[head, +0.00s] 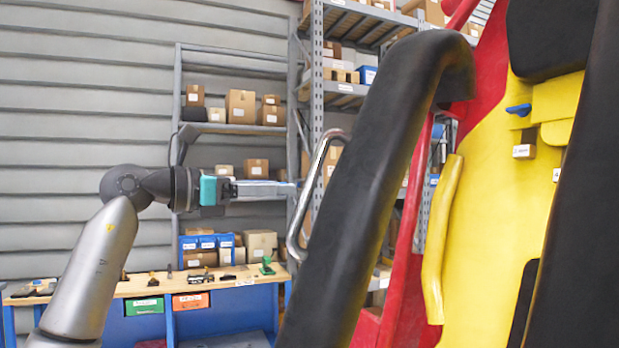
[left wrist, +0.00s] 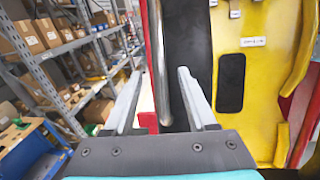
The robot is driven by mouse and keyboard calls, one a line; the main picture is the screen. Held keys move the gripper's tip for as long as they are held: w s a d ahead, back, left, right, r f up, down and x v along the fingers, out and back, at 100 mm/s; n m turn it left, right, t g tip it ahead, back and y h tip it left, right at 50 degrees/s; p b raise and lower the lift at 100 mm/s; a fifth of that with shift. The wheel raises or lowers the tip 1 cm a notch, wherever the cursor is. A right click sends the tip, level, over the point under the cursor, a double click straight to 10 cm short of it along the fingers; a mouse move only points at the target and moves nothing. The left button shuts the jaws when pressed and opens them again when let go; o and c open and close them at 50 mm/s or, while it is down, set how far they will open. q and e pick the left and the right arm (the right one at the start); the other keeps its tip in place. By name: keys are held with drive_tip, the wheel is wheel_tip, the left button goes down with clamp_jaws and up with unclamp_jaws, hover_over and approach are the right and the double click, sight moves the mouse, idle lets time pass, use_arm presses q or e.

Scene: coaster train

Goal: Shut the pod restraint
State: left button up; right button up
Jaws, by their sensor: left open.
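The pod restraint (head: 365,190) is a thick black padded bar, curved at its top. It stands out at a slant in front of the red and yellow pod (head: 480,200). A chrome handle (head: 310,190) sticks out from its left side. My left gripper (head: 293,187) is open and empty, its fingers pointing right at the handle's middle. In the left wrist view the handle (left wrist: 160,65) runs up between the lines of the two open fingers (left wrist: 156,85), with black padding (left wrist: 188,60) beside it. I cannot tell whether the fingers touch the handle. My right gripper is not in view.
A workbench (head: 230,287) with small tools and bins stands at the lower left. Metal shelves (head: 240,128) with cardboard boxes stand behind. A yellow curved side bolster (head: 440,240) lies on the pod's seat side. Open air surrounds my left forearm.

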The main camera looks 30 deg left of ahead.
sight(309, 188)
use_arm(q)
drive_tip(key=p+x, duration=0.2)
drive_tip(key=x, duration=0.5)
drive_tip(key=shift+w+d, duration=0.15)
drive_tip(key=shift+w, duration=0.15)
clamp_jaws()
idle(1.1)
